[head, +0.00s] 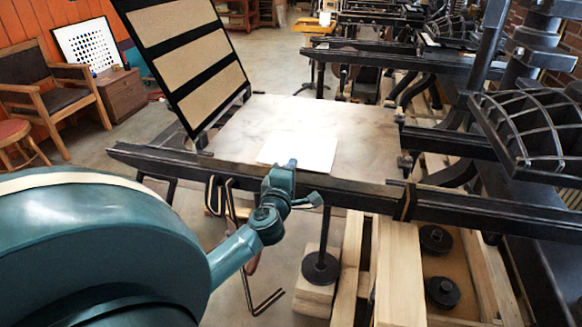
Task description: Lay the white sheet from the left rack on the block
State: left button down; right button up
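A white sheet (302,147) lies flat near the front edge of a broad pale flat surface (362,128) on the nearest press, which looks like the block. My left gripper (300,184) is at the press's front rail, its teal tip overlapping the sheet's near edge in the picture. I cannot tell if it touches the sheet, or whether its fingers are open or shut. My teal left arm fills the lower left. My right gripper is out of view. I cannot make out a left rack with certainty.
A tilted black frame with tan panels (187,35) stands at the press's left end. A dark rail (340,187) runs along the front. Ribbed black ironwork (540,125) rises at the right. A chair (45,85) stands far left. The pale surface around the sheet is clear.

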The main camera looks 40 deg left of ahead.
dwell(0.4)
pick_arm(q)
jog(key=c, duration=2)
grip_release()
jog(key=o, duration=0.6)
jog(key=shift+c, duration=0.2)
jog(key=p+v, duration=0.1)
jog(key=v, duration=0.5)
jog(key=shift+p, duration=0.3)
